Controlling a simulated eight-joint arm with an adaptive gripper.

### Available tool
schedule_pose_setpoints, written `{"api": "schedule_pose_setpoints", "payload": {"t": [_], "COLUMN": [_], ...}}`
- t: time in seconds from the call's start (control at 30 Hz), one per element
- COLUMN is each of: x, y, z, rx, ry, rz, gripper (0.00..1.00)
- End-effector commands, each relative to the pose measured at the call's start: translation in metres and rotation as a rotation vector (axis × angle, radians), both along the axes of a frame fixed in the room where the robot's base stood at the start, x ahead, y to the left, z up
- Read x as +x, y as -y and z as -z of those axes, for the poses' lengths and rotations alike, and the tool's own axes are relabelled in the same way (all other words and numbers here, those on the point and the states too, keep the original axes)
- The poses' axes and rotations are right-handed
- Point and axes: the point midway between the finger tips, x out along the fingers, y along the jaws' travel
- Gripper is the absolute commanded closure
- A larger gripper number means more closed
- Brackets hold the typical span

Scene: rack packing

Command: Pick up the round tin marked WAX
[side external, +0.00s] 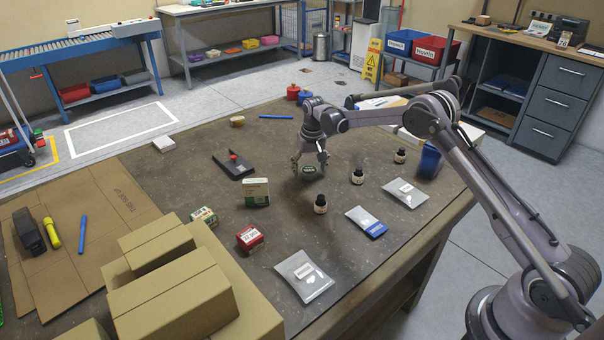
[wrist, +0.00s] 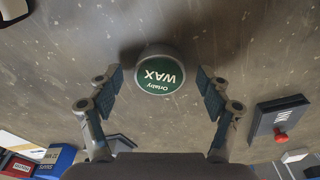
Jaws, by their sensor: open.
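The round tin marked WAX (wrist: 160,74) has a green lid with white lettering and a grey rim. In the wrist view it stands on the dark worktop just beyond and between the fingertips. My gripper (wrist: 161,93) is open, with one finger to each side of the tin and nothing held.
Flat packets (side external: 304,276) and cardboard boxes (side external: 170,300) are nearer the front.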

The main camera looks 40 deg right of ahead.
Motion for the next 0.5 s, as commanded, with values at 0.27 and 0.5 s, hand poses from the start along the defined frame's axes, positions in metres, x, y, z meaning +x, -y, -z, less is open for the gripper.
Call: {"api": "schedule_pose_setpoints", "payload": {"t": [0.27, 0.5], "x": [0.0000, 0.0000], "y": [0.0003, 0.0003], "z": [0.0010, 0.0008], "rx": [0.000, 0.000], "ry": [0.000, 0.000], "rz": [0.000, 0.000], "gripper": [0.36, 0.82]}}
